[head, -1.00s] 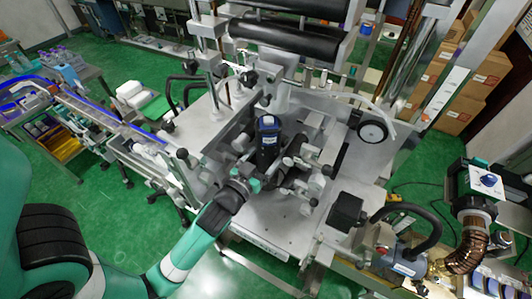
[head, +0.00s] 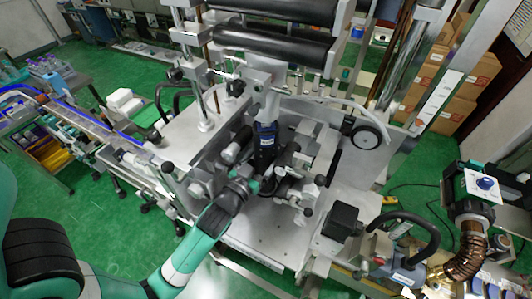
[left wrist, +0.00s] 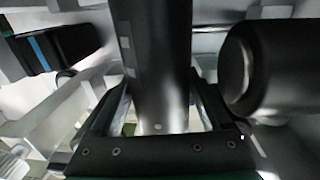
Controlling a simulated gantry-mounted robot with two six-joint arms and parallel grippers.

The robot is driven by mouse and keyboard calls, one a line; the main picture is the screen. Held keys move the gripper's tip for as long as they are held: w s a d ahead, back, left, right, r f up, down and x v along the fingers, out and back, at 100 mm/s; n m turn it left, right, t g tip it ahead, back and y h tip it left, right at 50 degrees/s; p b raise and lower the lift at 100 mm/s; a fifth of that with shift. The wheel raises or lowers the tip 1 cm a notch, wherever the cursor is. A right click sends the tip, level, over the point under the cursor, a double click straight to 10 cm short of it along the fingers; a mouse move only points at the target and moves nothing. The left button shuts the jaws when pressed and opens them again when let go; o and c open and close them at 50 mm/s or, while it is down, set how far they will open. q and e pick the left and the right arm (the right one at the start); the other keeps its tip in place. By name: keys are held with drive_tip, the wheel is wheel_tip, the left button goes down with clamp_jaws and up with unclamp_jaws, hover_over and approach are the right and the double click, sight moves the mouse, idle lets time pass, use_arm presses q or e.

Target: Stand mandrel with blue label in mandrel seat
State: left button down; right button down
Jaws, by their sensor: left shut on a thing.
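The mandrel (head: 266,148) is a dark upright cylinder with a small blue label near its top. In the head view it stands in the middle of the machine, just below the white column. My left gripper (head: 252,184) is at its lower part, coming in from the lower left. In the left wrist view, the left gripper (left wrist: 157,125) is shut on the dark cylinder of the mandrel (left wrist: 152,55), which runs up between its fingers. The mandrel's foot and the mandrel seat are hidden, so I cannot tell whether they touch. My right gripper is not in view.
Black rollers (head: 275,42) and the white column (head: 270,100) are above and behind the mandrel. Clamps and knobs (head: 305,185) crowd its right side. A black box (head: 342,220) stands to the right. The metal plate (head: 265,230) in front is bare.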

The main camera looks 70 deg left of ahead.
sight(260, 165)
use_arm(q)
drive_tip(key=shift+f, duration=0.2)
idle(0.4)
unclamp_jaws()
drive_tip(key=shift+f, duration=0.1)
drive_tip(key=shift+b, duration=0.3)
drive_tip(key=b+v, duration=0.1)
drive_tip(key=v, duration=0.3)
drive_tip(key=b+v, duration=0.1)
drive_tip(key=v, duration=0.3)
drive_tip(key=shift+d+f+b, duration=0.1)
drive_tip(key=shift+f+b, duration=0.1)
drive_tip(key=shift+b, duration=0.1)
drive_tip(key=v, duration=0.3)
drive_tip(key=shift+s+d+r+p, duration=0.1)
drive_tip(key=shift+s+r+p, duration=0.15)
drive_tip(key=shift+r+p, duration=0.15)
drive_tip(key=shift+d, duration=0.1)
